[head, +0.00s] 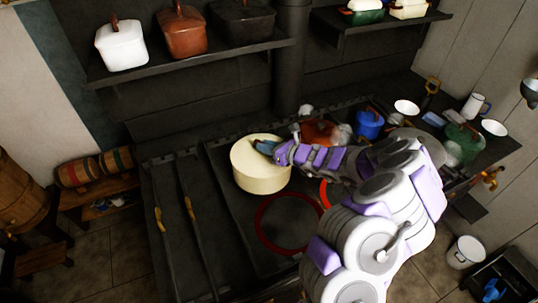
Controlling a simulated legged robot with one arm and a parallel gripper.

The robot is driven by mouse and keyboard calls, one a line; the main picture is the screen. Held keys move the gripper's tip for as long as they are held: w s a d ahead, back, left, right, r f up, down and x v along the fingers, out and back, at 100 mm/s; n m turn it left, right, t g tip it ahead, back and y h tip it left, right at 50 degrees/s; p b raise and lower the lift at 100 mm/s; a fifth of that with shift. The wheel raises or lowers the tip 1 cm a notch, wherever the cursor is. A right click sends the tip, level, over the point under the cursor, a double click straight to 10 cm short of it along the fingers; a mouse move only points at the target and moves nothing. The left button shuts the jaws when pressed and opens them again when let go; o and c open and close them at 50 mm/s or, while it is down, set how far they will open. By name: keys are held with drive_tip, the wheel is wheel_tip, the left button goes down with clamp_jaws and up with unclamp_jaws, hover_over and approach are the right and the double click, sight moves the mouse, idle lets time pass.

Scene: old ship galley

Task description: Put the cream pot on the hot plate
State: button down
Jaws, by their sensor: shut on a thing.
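The cream pot (258,178), round and pale, is over the left middle of the dark stove in the head view. My gripper (264,148) reaches in from the right and is shut on the pot's right far rim. The pot looks upright; I cannot tell whether its base touches the stove. A round plate with a dark red ring (289,223) lies just in front and to the right of the pot, with nothing on it. A brighter orange-red ring (324,193) shows farther right, mostly hidden by my arm. I cannot tell which ring is the hot plate.
Behind the pot stand a brownish-red pot (318,132) and a blue pot (369,124). A green pot (463,145) is at the right. A shelf (190,65) with lidded pots hangs above the back left. Rails with yellow handles (160,220) run along the stove's left.

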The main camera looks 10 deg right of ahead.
drive_tip(key=w, duration=0.3)
drive_tip(key=shift+w+f, duration=0.25)
drive_tip(key=shift+w, duration=0.05)
drive_tip(key=shift+w+a+r, duration=0.15)
drive_tip(key=shift+w, duration=0.25)
drive_tip(key=shift+f+b, duration=0.6)
drive_tip(key=shift+f, duration=1.25)
drive_tip(key=c, duration=1)
unclamp_jaws()
drive_tip(key=shift+c, duration=0.2)
